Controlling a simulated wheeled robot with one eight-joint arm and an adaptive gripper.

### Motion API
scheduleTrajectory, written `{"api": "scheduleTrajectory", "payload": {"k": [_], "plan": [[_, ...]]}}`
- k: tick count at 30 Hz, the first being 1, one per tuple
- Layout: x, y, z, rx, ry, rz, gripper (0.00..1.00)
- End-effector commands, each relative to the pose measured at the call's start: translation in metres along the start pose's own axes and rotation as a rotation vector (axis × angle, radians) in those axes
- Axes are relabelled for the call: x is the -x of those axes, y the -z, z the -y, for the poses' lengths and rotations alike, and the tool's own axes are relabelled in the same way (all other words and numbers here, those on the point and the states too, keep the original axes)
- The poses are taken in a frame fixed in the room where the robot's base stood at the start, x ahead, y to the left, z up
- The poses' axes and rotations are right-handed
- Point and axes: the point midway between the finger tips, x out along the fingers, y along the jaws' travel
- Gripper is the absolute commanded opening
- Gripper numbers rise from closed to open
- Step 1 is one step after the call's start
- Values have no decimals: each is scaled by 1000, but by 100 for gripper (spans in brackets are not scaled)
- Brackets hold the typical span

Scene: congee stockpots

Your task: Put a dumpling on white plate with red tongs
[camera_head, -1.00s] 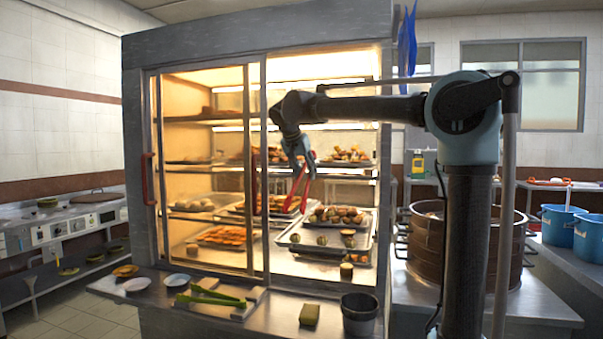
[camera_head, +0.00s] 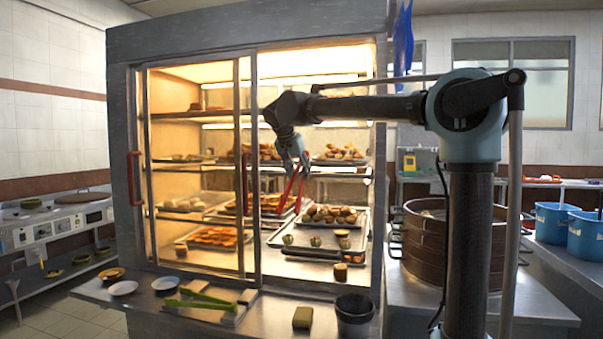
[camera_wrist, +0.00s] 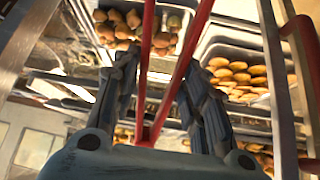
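My gripper (camera_head: 290,148) is closed around red tongs (camera_head: 288,188), whose two arms hang apart and empty at the cabinet's open right side. In the wrist view the red tongs (camera_wrist: 143,85) run between the fingers of my gripper (camera_wrist: 160,75). Several small round pieces that look like dumplings (camera_head: 315,241) sit on the front of the lower tray (camera_head: 273,238), below the tongs. A white plate (camera_head: 123,288) lies on the counter at lower left. A second pale plate (camera_head: 171,283) is just right of it.
Green tongs (camera_head: 200,302), a yellow plate (camera_head: 110,274), a sponge-like block (camera_head: 303,317) and a dark bucket (camera_head: 355,315) are on the counter. The sliding glass door (camera_head: 195,180) covers the cabinet's left side. A large round pot (camera_head: 425,240) stands right.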

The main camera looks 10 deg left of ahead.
Motion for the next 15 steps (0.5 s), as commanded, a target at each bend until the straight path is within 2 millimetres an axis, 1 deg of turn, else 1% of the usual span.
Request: {"api": "scheduleTrajectory", "payload": {"k": [15], "plan": [[-34,-25,0,0,0,0,38]]}}
